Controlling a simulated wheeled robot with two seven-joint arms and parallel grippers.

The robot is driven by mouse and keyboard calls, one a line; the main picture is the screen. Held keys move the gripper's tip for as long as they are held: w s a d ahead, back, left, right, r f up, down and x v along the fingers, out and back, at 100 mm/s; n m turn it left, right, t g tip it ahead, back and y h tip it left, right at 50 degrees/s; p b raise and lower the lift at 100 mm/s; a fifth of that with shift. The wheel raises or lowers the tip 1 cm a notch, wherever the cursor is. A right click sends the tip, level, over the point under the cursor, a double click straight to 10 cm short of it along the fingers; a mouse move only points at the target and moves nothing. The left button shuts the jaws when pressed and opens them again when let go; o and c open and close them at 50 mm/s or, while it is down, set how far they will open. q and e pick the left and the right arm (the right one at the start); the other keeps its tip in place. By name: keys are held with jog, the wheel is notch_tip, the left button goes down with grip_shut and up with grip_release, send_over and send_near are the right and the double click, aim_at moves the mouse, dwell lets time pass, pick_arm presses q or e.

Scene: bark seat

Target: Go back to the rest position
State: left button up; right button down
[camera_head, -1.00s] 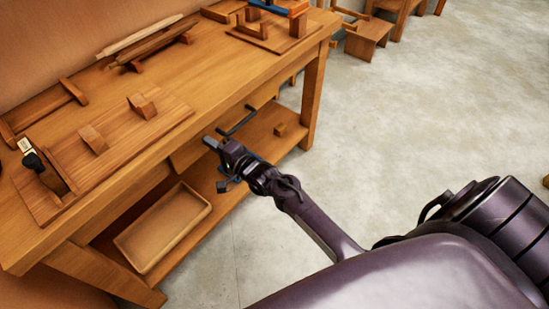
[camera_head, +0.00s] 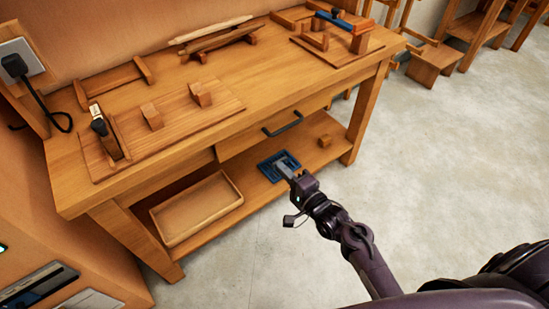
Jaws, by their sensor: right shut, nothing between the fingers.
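My right gripper (camera_head: 287,172) is shut and empty. Its arm comes in from the lower right, and in the picture its fingertips overlap a blue object (camera_head: 277,164) on the bench's lower shelf. I cannot tell whether they touch it. The wooden workbench (camera_head: 270,83) stands behind the gripper, with a closed drawer under its top and a dark drawer handle (camera_head: 283,124). My left gripper does not show.
A board with blocks (camera_head: 185,127) lies on the bench top. A wall socket with a black plug (camera_head: 18,64) is at the left. Concrete floor (camera_head: 445,150) on the right is clear.

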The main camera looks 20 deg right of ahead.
jog(key=s+f+n+g+h+p, duration=0.1)
jog(key=s+f+n+g+p, duration=0.15)
jog(key=s+f, duration=0.4)
jog(key=s+d+f+n+g+h+p, duration=0.1)
jog(key=s+f+n+g, duration=0.15)
jog(key=f, duration=0.65)
jog(key=s+f+n+g+h+p, duration=0.1)
jog(key=s+f+n+g+p, duration=0.15)
jog(key=s+f, duration=0.4)
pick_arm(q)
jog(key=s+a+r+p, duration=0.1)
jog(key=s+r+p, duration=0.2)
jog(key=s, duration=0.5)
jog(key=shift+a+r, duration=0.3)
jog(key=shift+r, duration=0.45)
pick_arm(e)
jog(key=s+d+f+n+g+h, duration=0.1)
jog(key=s+f+n+g, duration=0.3)
jog(key=s, duration=0.9)
jog(key=s+d+f+n+g+h, duration=0.2)
jog(key=s+d+f+n+g, duration=0.2)
jog(key=s+f, duration=0.4)
jog(key=s+n, duration=0.1)
jog(key=s, duration=0.4)
jog(key=shift+s+f, duration=0.15)
jog(key=shift+f, duration=0.25)
